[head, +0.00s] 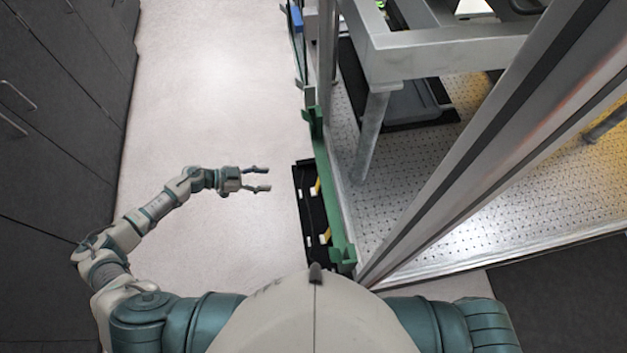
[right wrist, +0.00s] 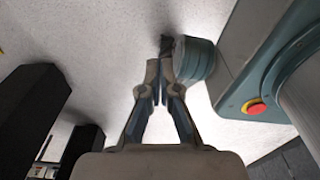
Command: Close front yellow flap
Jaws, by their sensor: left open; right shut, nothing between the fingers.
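A black panel (head: 304,215) with yellow strips (head: 327,236) and small white pieces juts out to the left of the green rail (head: 329,190) along the bench's edge. The yellow strips are the only yellow parts I see on it; I cannot tell for sure that it is the front yellow flap. My left gripper (head: 268,179) is open and empty over the floor, pointing right, a short gap left of the panel and not touching it. My right gripper (right wrist: 157,72) is shut and empty in the right wrist view; the head view does not show it.
The perforated bench top (head: 400,195) lies right of the rail, with a grey metal frame (head: 440,50) on it and a thick diagonal post (head: 490,140) in front. Dark cabinets (head: 55,120) line the left side. The pale floor (head: 215,90) between them is clear.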

